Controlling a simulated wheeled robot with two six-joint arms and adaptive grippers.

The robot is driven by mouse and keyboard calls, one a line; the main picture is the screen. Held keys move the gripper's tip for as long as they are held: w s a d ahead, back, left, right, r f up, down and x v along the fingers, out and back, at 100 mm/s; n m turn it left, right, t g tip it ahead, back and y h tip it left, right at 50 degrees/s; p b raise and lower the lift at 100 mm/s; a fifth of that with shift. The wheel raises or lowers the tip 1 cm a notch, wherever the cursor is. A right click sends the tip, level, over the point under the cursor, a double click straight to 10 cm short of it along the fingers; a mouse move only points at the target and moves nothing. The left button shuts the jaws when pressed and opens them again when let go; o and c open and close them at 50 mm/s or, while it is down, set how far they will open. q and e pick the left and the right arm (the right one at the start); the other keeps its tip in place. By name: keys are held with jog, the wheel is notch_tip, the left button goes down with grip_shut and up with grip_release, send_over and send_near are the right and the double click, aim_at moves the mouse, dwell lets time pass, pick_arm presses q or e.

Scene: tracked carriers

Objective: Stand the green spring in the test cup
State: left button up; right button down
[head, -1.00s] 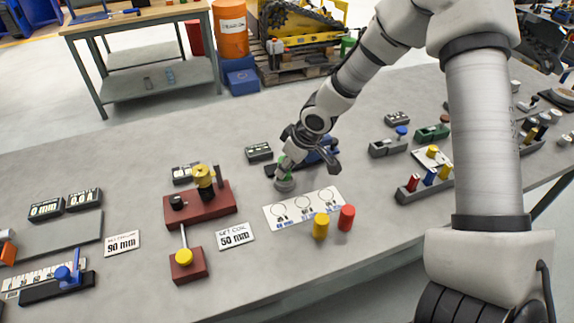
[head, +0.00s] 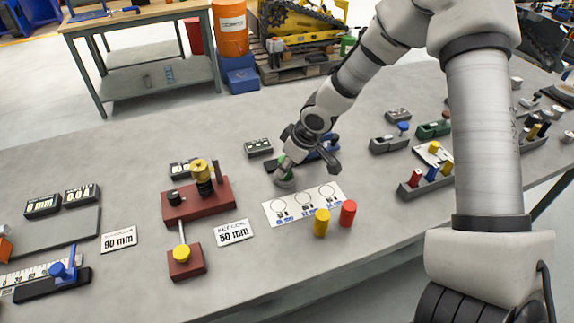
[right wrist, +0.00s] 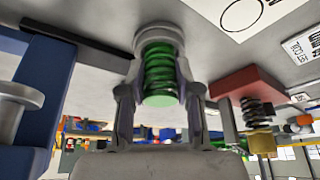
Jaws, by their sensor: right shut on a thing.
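The green spring (right wrist: 160,75) is between the two fingers of my right gripper (right wrist: 160,100) in the right wrist view, shut on it. The spring's far end meets the mouth of the grey test cup (right wrist: 157,36); I cannot tell how deep it sits inside. The spring looks roughly in line with the cup. My left gripper is not in view.
A white card with circles (head: 303,204) lies right in front of the cup. Yellow (head: 321,223) and red (head: 347,213) cylinders stand beside it. A dark red fixture (head: 207,203) is to the left. A blue device (head: 323,147) lies close behind the gripper.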

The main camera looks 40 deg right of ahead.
jog(key=shift+c, duration=1.2)
grip_release()
jog(key=shift+r, duration=0.1)
notch_tip(320, 180, up, 7)
jog(key=p, duration=0.6)
